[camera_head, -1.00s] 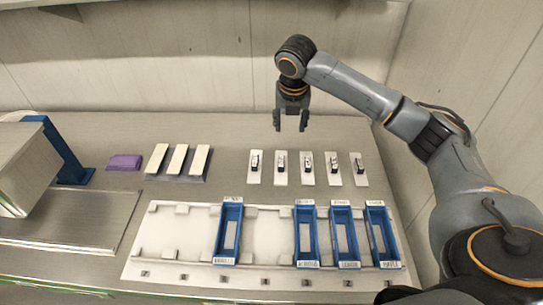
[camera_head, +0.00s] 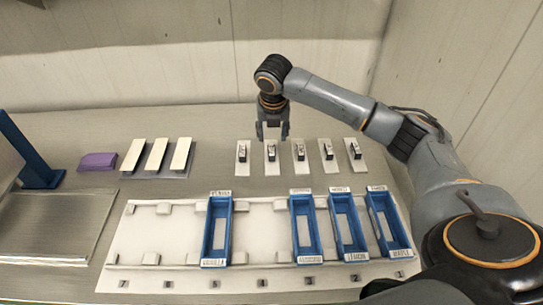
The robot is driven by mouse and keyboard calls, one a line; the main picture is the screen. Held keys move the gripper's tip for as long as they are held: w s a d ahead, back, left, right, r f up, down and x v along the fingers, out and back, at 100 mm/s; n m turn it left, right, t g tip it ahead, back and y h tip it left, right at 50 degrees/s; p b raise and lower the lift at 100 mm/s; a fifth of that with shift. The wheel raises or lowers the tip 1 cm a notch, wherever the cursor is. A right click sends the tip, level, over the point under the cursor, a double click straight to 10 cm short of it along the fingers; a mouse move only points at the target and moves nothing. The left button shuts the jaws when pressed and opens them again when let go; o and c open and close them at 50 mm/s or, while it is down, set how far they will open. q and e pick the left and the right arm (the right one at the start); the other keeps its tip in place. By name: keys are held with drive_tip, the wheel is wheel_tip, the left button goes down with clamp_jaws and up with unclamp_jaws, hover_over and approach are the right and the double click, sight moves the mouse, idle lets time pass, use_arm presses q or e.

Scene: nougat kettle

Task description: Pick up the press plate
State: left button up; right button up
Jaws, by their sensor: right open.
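Several narrow white plates, each with a small dark block-like grip on top, lie in a row at the back of the counter; I take these to be press plates. The second press plate from the left (camera_head: 271,168) lies just below my right gripper (camera_head: 272,138). That gripper points down with its fingers apart and empty, its tips close to the dark grip of this plate. I cannot tell whether they touch it. The leftmost press plate (camera_head: 242,169) and the rightmost press plate (camera_head: 358,166) lie free. My left gripper is not in view.
Several blue trays (camera_head: 217,262) stand on a white numbered board (camera_head: 150,237) in front. Cream bars (camera_head: 157,153) and a purple block (camera_head: 97,161) lie left of the plates. A blue upright (camera_head: 30,150) stands far left. The wall is behind the counter.

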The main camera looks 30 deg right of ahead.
hover_over(272, 151)
drive_tip(key=s+a, duration=0.1)
drive_tip(key=s, duration=0.1)
drive_tip(key=x, duration=0.4)
drive_tip(key=shift+s+a+f, duration=0.15)
drive_tip(key=shift+s+a, duration=0.15)
drive_tip(key=shift+w+f+p, duration=0.1)
drive_tip(key=shift+f+p, duration=0.25)
drive_tip(key=shift+f, duration=0.05)
drive_tip(key=p+x, duration=0.1)
drive_tip(key=x, duration=0.3)
drive_tip(key=shift+w+d+f, duration=0.25)
drive_tip(key=shift+w+f, duration=0.05)
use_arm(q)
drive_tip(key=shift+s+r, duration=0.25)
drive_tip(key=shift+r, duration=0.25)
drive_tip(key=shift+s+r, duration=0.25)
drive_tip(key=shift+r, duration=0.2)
use_arm(e)
clamp_jaws()
